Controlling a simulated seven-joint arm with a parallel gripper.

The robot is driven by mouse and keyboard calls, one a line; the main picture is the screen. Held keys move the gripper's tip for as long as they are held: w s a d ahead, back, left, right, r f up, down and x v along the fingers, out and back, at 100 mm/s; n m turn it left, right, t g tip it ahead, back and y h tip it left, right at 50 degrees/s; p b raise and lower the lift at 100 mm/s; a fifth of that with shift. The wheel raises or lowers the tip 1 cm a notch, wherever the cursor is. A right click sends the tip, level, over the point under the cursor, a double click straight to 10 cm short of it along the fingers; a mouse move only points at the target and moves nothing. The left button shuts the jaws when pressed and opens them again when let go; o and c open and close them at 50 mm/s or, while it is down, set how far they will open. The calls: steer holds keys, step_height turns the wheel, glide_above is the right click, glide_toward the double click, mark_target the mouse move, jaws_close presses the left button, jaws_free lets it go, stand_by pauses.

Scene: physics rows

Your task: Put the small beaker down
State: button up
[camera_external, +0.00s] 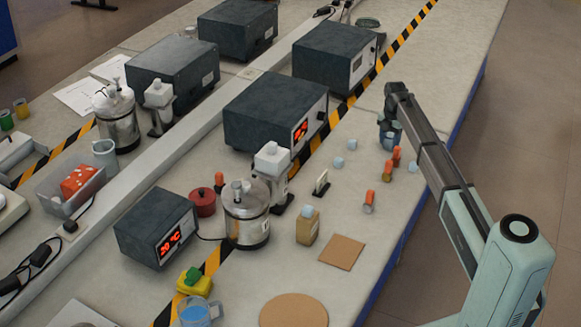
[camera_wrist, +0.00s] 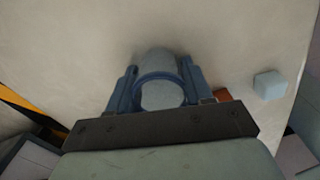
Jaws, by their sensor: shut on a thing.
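The small beaker (camera_wrist: 160,92) is a grey-blue, see-through cup with a round rim, seen from above in the wrist view. My gripper (camera_wrist: 158,85) is shut on it, with one blue finger on each side. In the external view my gripper (camera_external: 390,128) is at the right part of the bench, and the beaker (camera_external: 389,142) shows between its fingers, low over the bench top. I cannot tell whether its base touches the bench.
Orange-capped vials (camera_external: 369,202) and pale cubes (camera_external: 338,163) stand near my gripper; one pale cube (camera_wrist: 270,85) is right of the beaker. A dark box with a red display (camera_external: 275,110) stands to the left. The bench beyond the gripper is clear.

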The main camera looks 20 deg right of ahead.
steer(key=o, duration=1)
steer(key=shift+f, duration=0.1)
step_height(320, 180, up, 12)
steer(key=shift+r, duration=0.15)
stand_by(0.4)
